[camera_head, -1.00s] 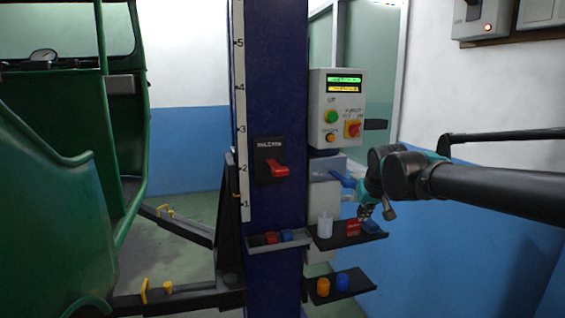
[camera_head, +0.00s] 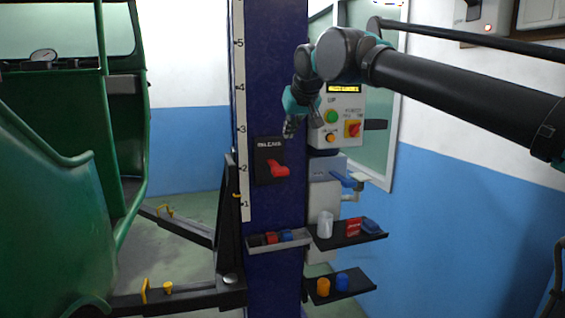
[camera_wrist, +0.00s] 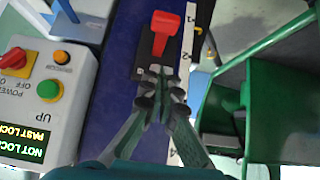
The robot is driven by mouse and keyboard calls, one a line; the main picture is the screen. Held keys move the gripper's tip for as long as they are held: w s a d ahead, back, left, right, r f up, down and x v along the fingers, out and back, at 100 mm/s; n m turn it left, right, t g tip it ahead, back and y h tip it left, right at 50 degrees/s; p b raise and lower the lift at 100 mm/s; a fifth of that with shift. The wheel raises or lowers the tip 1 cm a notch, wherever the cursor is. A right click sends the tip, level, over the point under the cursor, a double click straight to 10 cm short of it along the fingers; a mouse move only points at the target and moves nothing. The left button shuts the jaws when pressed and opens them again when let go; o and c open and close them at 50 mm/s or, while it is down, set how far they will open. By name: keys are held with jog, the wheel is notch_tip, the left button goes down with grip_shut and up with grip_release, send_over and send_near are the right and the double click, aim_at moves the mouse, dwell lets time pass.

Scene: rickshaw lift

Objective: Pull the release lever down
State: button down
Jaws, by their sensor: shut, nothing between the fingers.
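The red release lever (camera_head: 279,170) sits on a black plate (camera_head: 264,152) on the blue lift column. It sticks out toward the lower right of the plate. In the wrist view the lever (camera_wrist: 163,32) shows near the top, beyond the fingertips. My gripper (camera_head: 289,130) is in front of the column, just above and to the right of the plate, apart from the lever. In the wrist view my gripper (camera_wrist: 162,72) has its fingertips together with nothing between them, and it hides part of the plate.
A control box (camera_head: 350,112) with coloured buttons is beside the column, partly behind my arm. Shelves below hold a white bottle (camera_head: 325,224) and red and blue items. A grey tray (camera_head: 262,245) juts from the column below the lever. A green rickshaw (camera_head: 60,200) stands left.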

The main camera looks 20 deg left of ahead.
send_over(280, 167)
jog(key=s+d, duration=0.2)
jog(key=f, duration=0.7)
jog(key=shift+a+f, duration=0.15)
jog(key=shift+a, duration=0.1)
notch_tip(280, 167, down, 3)
jog(key=shift+s+f, duration=0.1)
jog(key=shift+s, duration=0.05)
jog(key=shift+f, duration=0.35)
jog(key=shift+d+f, duration=0.1)
jog(key=shift+f, duration=0.05)
